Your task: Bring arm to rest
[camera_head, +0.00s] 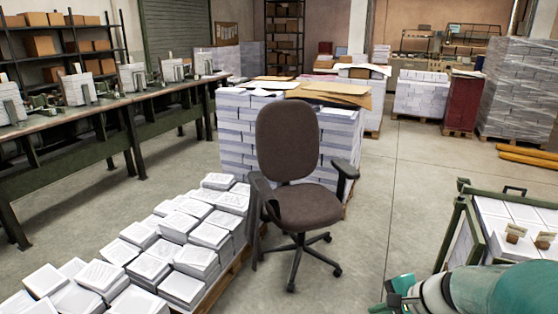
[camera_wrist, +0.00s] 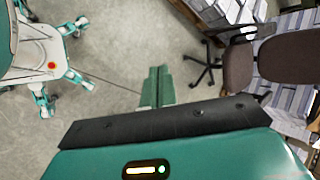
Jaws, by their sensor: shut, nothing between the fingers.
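My gripper (camera_wrist: 157,88) shows in the wrist view as two green fingers lying side by side. It is shut and empty, with the bare floor behind it. In the head view, teal and white parts of my own body show at the lower right, beside a green-framed cart (camera_head: 452,232). I cannot make out the fingertips clearly there. My white and teal body and legs show at the left of the wrist view.
A brown office chair (camera_head: 300,207) stands mid-floor, also in the wrist view (camera_wrist: 236,68). Paper stacks (camera_head: 190,262) lie on a pallet to its left. A long workbench (camera_head: 95,110) runs along the left. The grey floor (camera_head: 400,190) is clear right of the chair.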

